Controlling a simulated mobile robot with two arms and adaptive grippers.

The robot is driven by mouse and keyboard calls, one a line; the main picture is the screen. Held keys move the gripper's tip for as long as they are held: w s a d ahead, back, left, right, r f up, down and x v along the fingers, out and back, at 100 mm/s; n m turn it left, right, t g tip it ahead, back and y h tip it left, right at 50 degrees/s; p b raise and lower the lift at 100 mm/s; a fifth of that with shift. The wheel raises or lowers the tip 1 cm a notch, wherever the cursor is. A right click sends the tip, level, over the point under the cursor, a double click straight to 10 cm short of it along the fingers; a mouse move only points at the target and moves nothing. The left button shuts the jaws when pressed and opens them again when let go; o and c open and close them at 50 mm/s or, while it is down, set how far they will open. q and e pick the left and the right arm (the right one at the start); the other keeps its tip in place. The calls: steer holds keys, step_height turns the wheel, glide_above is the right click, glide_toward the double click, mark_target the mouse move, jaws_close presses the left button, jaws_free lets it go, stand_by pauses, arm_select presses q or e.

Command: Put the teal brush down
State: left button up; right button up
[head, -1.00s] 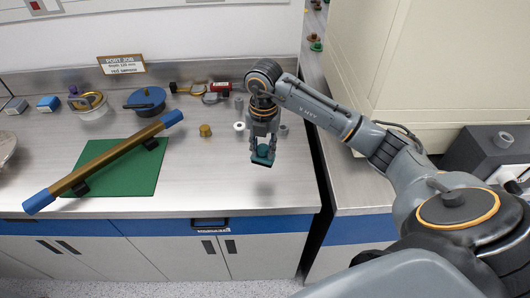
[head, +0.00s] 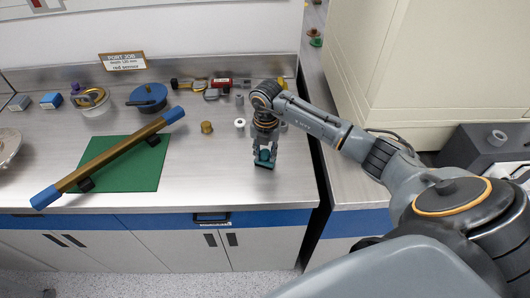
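The teal brush (head: 264,161) is a small teal block at the right part of the steel bench, in the head view. My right gripper (head: 265,155) points straight down with its fingers around the brush, and the brush shows between and just below the fingertips. The brush is at or very close to the bench top; I cannot tell whether it touches. My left gripper is not in view.
A brass tube with blue ends (head: 105,160) lies over a green mat (head: 148,178) at left. A brass knob (head: 207,127), a white ring (head: 240,123) and a blue-lidded pot (head: 148,97) stand behind. The bench front right of the mat is clear.

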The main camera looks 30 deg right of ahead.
mark_target(266, 153)
steer(key=o, duration=0.3)
steer(key=shift+r, duration=0.15)
steer(key=shift+s+d+r+b, duration=0.1)
steer(key=shift+r+b, duration=1.8)
steer(key=shift+r, duration=4.15)
